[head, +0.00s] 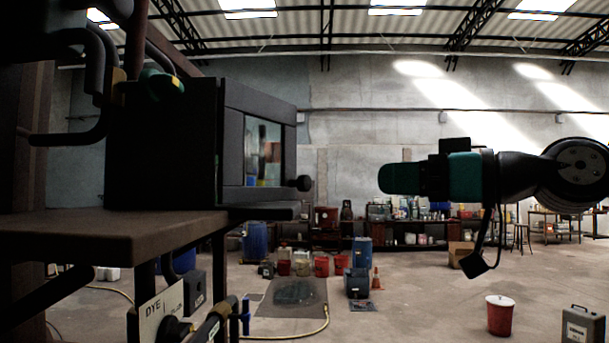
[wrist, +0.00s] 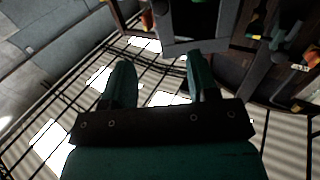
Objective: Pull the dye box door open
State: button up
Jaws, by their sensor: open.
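The dye box (head: 165,145) is a dark box on a brown shelf at the left of the head view. Its door (head: 233,150) has a dark frame around a glass window and looks shut against the box. A round black knob (head: 303,183) sticks out at the door's right edge. My gripper (head: 384,178) has teal fingers and points left at about knob height, with a clear gap between it and the knob. In the wrist view my gripper (wrist: 160,66) is open and empty, its two fingers well apart. A dark, grey-edged box shape (wrist: 195,25) shows beyond the fingertips; I cannot make out the knob there.
The brown shelf (head: 100,225) juts out under the box. A white sign reading DYE (head: 160,315) and pipework are below it. A red bucket (head: 500,315) and a grey can (head: 583,325) stand on the floor at right. The air between gripper and door is free.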

aim_at(308, 181)
jog(key=p+x, duration=0.7)
jog(key=x, duration=0.7)
jog(key=shift+s+a+r, duration=0.1)
jog(key=shift+a+r, duration=0.05)
jog(key=shift+r, duration=0.05)
jog(key=shift+w+a+f+p, duration=0.2)
jog(key=shift+w+a+p, duration=0.15)
jog(key=shift+a, duration=0.15)
grip_shut()
